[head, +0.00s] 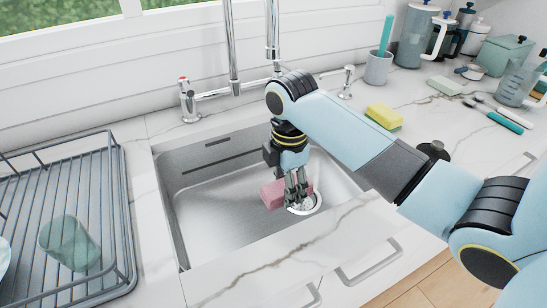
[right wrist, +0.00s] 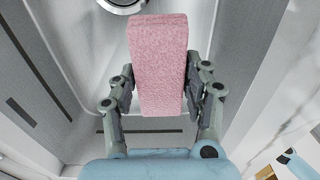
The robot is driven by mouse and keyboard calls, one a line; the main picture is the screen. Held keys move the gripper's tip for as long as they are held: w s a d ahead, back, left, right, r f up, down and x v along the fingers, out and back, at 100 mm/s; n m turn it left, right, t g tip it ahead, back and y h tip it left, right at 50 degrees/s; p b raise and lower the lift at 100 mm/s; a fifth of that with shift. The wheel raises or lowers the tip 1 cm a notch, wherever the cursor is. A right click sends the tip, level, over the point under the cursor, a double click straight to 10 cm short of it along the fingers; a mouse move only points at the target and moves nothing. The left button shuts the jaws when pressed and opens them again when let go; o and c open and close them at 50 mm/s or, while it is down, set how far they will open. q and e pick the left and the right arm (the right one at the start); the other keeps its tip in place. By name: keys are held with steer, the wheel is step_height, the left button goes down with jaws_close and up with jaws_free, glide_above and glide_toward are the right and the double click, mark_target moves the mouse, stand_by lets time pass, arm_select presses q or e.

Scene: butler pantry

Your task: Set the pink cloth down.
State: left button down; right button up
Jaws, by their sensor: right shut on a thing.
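The pink cloth (head: 271,194) is a folded, thick block in the head view, inside the steel sink (head: 218,215). My right gripper (head: 297,190) is shut on it, reaching down into the sink near the drain (head: 304,203). In the right wrist view the pink cloth (right wrist: 158,65) sits between the two fingers (right wrist: 158,92), with the sink floor and drain (right wrist: 122,3) behind it. Whether the cloth touches the sink floor I cannot tell. My left gripper is not in view.
A dish rack (head: 118,200) with a green glass (head: 68,243) stands left of the sink. The tap (head: 232,60) rises behind the sink.

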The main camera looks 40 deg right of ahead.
steer(key=shift+f, duration=0.75)
steer(key=shift+a+f+b, duration=0.15)
steer(key=shift+f+b, duration=0.1)
steer(key=shift+b, duration=0.1)
steer(key=b, duration=0.1)
glide_above(240, 239)
step_height(240, 239, down, 7)
steer(key=shift+w+r, duration=0.1)
step_height(240, 239, down, 4)
steer(key=shift+b, duration=0.35)
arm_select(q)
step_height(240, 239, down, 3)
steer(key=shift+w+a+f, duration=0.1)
arm_select(e)
steer(key=o, duration=1.1)
steer(key=shift+o, duration=0.2)
